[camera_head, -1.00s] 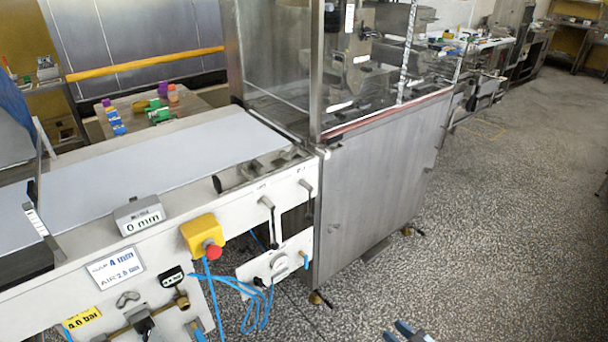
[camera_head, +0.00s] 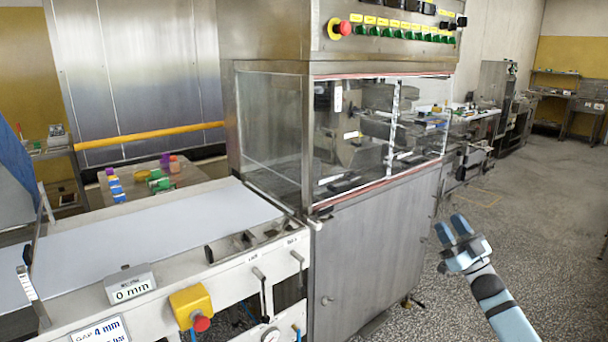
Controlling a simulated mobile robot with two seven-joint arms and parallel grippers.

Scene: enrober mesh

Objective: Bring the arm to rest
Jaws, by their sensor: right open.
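My right gripper (camera_head: 454,230) shows at the lower right in the head view, at the end of my arm that comes in from the bottom right. Its two blue-tipped fingers point up and left and stand apart, with nothing between them. It is in front of the speckled floor, to the right of the steel machine cabinet (camera_head: 375,255), and looks apart from it. My left gripper is outside the view.
A white conveyor belt (camera_head: 150,240) with a yellow box and red button (camera_head: 192,305) is at left. The glazed enclosure (camera_head: 272,120) stands above the cabinet. Coloured blocks lie on a table (camera_head: 190,178) behind. Open floor (camera_head: 545,220) lies at right.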

